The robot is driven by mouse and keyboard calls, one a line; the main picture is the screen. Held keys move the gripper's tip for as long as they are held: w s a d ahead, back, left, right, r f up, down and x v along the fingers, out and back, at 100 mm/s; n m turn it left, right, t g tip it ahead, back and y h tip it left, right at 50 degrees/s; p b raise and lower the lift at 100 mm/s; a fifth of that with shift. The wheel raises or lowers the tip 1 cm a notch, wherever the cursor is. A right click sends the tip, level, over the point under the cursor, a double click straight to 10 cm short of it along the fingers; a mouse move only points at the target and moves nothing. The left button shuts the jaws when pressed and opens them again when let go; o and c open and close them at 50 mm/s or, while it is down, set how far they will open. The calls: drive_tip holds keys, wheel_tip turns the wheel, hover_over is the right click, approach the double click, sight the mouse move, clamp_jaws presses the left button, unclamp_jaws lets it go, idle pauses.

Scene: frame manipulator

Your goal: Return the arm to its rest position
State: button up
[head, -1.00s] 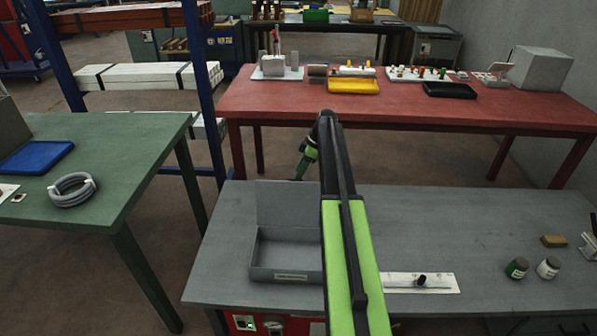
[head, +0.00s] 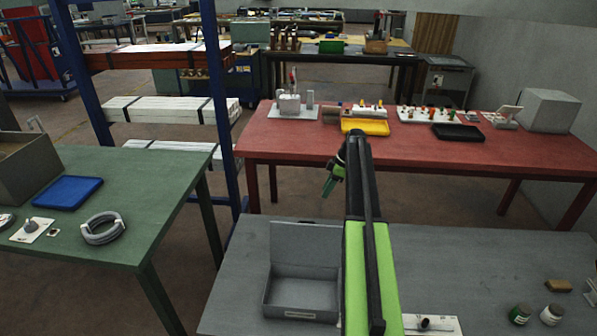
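My arm (head: 368,240) reaches forward from the bottom middle of the head view, with a bright green link and a black upper link. Past its bend, my gripper (head: 328,190) hangs down and slightly left, above the floor gap between the grey bench and the red table. It is small and dark at the tip. I cannot tell whether its fingers are open or shut, and I see no object in it. The gripper appears clear of both tables.
The grey bench (head: 500,262) holds an open grey box (head: 300,292), close left of my arm, and small jars (head: 520,313). The red table (head: 290,140) carries a yellow tray (head: 365,127) and black tray (head: 457,132). A green table (head: 130,175) stands left, beside a blue rack (head: 222,100).

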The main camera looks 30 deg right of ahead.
drive_tip(key=w+a+n+g, duration=0.15)
drive_tip(key=w+a, duration=0.25)
drive_tip(key=a, duration=1.2)
drive_tip(key=s+a+n, duration=0.2)
drive_tip(key=s+a, duration=0.2)
drive_tip(key=a, duration=1.1)
drive_tip(key=s+a+f+m+h, duration=0.15)
drive_tip(key=s+a+m, duration=0.25)
drive_tip(key=s+a, duration=0.9)
drive_tip(key=s+d+m+h, duration=0.1)
drive_tip(key=s+m+h, duration=0.1)
drive_tip(key=s+m, duration=0.5)
drive_tip(key=m, duration=0.3)
drive_tip(key=shift+s+d+h, duration=0.15)
drive_tip(key=shift+d+h, duration=0.2)
drive_tip(key=shift+d, duration=0.05)
